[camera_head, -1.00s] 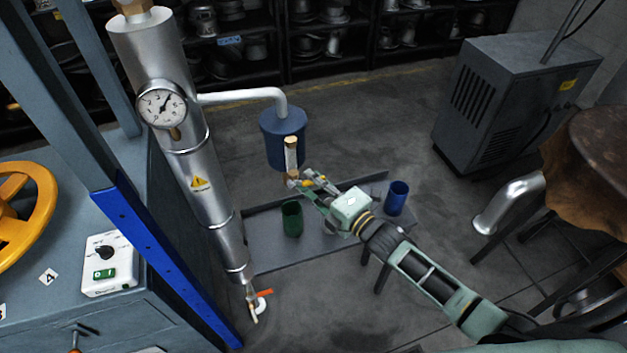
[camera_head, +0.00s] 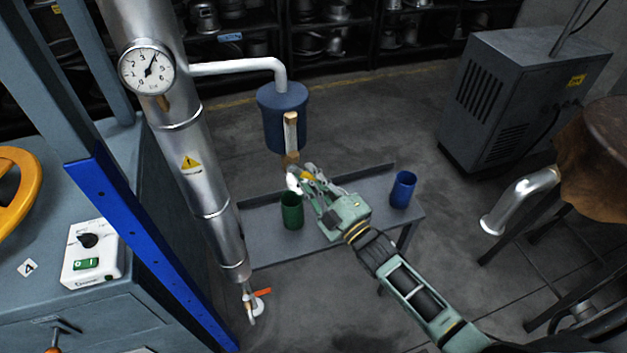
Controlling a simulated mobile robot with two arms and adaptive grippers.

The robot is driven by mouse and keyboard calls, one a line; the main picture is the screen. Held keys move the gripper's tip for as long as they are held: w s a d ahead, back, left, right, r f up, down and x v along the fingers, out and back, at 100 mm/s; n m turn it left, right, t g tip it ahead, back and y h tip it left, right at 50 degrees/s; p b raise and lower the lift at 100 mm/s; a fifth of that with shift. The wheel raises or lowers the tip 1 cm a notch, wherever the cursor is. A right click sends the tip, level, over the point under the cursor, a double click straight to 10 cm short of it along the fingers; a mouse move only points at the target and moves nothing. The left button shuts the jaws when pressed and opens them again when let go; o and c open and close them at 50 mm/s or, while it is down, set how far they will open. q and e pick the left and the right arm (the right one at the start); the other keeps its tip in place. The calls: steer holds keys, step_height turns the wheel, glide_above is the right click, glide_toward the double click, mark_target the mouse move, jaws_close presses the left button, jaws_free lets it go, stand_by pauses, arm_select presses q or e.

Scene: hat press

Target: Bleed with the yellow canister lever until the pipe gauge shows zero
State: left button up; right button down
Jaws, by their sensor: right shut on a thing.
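The blue canister (camera_head: 283,118) hangs from a white pipe that branches off the silver pipe (camera_head: 190,140). A tan and brass outlet fitting (camera_head: 290,135) shows on its front. My right gripper (camera_head: 306,178) is shut on the yellow lever (camera_head: 306,175) just below the fitting; the fingers hide most of the lever. A small white patch (camera_head: 292,180) shows beside the fingertips; I cannot tell whether it is steam. The pipe gauge (camera_head: 147,68) has its needle pointing up and slightly right, off zero. My left gripper is not in view.
A green cup (camera_head: 292,210) stands below the fitting on a low grey bench (camera_head: 260,250), with a blue cup (camera_head: 402,189) to its right. A red-handled tap (camera_head: 262,292) is at the pipe's foot. A grey cabinet (camera_head: 500,100) stands at right.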

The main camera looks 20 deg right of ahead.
steer(key=shift+s+a+f+m+t+h+b, duration=0.1)
steer(key=shift+a+f+m+t+h+b, duration=0.55)
steer(key=shift+m, duration=1.9)
steer(key=shift+w+a+f+m+t+h+b, duration=0.15)
steer(key=shift+a+m+t+h+b, duration=0.25)
steer(key=shift+a+m+h+b, duration=1.4)
steer(key=shift+s+d+f+m+t+h+b, duration=0.15)
steer(key=shift+d+f+m+t+h+b, duration=0.4)
steer(key=shift+m, duration=2.7)
steer(key=shift+a+r+h, duration=0.15)
steer(key=shift+a+h, duration=0.2)
steer(key=shift+h, duration=0.15)
steer(key=c, duration=1.7)
jaws_free()
glide_toward(289, 173)
steer(key=v, duration=0.6)
steer(key=shift+d, duration=0.1)
